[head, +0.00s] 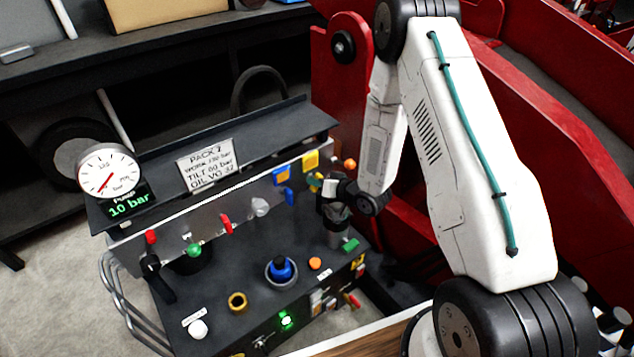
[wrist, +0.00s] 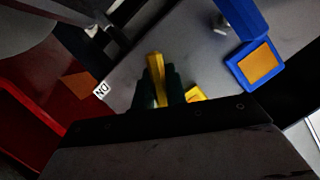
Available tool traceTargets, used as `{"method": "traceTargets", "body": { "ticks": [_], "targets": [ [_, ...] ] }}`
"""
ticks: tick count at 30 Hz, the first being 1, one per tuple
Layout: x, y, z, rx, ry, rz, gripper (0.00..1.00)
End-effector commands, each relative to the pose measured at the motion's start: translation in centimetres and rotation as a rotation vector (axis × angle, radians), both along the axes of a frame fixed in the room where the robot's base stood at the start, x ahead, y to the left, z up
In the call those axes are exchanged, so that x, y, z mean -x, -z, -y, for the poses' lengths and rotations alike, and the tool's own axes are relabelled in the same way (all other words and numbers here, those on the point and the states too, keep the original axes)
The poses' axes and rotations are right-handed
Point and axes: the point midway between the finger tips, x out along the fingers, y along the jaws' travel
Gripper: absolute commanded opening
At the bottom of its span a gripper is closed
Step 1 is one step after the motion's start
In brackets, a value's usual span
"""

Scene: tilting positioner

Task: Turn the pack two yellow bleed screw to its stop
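The yellow bleed screw (wrist: 156,68) shows in the wrist view as a narrow yellow bar at the middle, in front of a grey panel. My gripper (wrist: 160,82) has one dark finger along each side of the bar, with no clear gap, so it looks shut on it. The bar's base is hidden behind the fingers. In the head view, my gripper (head: 322,187) is at the right end of the pack's upright panel, and a small yellow end (head: 313,183) shows beside it. The pack (head: 220,315) carries a PACK 2 sign (head: 208,165).
A blue part with a yellow face (wrist: 260,62) is close to the right of my gripper in the wrist view. Red levers (head: 227,223), a blue knob (head: 281,269) and a dial gauge (head: 109,172) are on the pack. A red frame (head: 335,75) stands behind my arm.

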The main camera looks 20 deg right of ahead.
Motion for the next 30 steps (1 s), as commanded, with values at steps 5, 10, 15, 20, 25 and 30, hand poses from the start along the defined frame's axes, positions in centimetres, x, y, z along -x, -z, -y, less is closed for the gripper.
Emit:
{"method": "traceTargets", "body": {
  "ticks": [5,10,15,20,25,30],
  "targets": [
    [0.01,-0.01,0.02,0.003,0.0,0.001,0.0],
    [0.04,-0.02,-0.01,0.035,-0.001,0.011,0.0],
    [0.05,-0.04,-0.07,0.117,0.0,0.038,0.0],
    [0.07,-0.07,-0.11,0.223,0.0,0.073,0.0],
    [0.11,-0.07,-0.14,0.333,0.0,0.107,0.0],
    [0.11,-0.07,-0.18,0.421,0.0,0.135,0.0]
  ]
}}
